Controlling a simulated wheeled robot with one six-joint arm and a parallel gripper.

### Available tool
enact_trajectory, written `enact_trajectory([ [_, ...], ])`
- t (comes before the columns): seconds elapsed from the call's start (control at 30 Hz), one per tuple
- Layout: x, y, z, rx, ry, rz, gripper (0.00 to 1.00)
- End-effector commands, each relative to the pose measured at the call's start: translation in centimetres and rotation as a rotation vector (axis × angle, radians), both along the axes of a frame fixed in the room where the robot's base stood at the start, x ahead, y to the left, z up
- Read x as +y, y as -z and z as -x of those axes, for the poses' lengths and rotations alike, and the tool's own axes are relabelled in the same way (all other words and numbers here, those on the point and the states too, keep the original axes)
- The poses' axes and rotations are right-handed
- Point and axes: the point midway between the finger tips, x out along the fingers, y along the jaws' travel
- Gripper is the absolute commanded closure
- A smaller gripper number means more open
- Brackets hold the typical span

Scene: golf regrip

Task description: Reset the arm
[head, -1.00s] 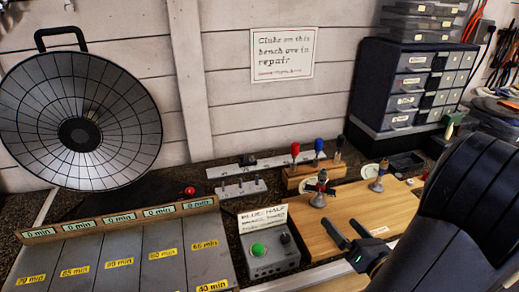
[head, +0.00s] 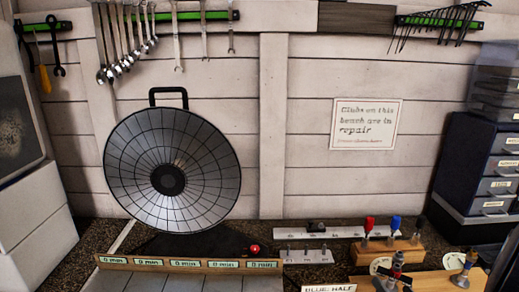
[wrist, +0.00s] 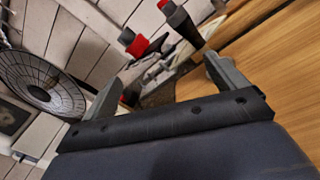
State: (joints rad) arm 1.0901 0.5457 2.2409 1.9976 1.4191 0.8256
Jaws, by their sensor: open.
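My gripper (wrist: 165,92) shows in the wrist view with its two fingers wide apart and nothing between them. It is tilted over the wooden board (wrist: 275,65), which fills the right of that view. A red and dark tool (wrist: 180,22) stands just beyond the fingers, apart from them as far as I can tell. In the head view my gripper is out of sight; only a dark strip at the lower right edge may be my arm.
Screwdrivers with red and blue handles stand in a wooden block (head: 388,252). Metal fittings (head: 465,270) stand on the wooden board at lower right. A drawer cabinet (head: 490,185) stands at right.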

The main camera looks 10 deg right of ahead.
Motion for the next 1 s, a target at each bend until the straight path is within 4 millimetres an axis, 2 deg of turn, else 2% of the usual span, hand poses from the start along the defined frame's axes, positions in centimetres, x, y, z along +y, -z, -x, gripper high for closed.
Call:
enact_trajectory([
  [0.2, 0.1, 0.0, -1.9, 0.001, -0.003, 0.000, 0.08],
  [0.43, 0.1, 0.0, -2.3, 0.000, -0.001, 0.001, 0.08],
  [0.77, 0.0, 0.0, -2.1, 0.000, 0.000, 0.000, 0.08],
  [1.0, -0.1, 0.1, 0.1, 0.000, 0.004, 0.001, 0.08],
])
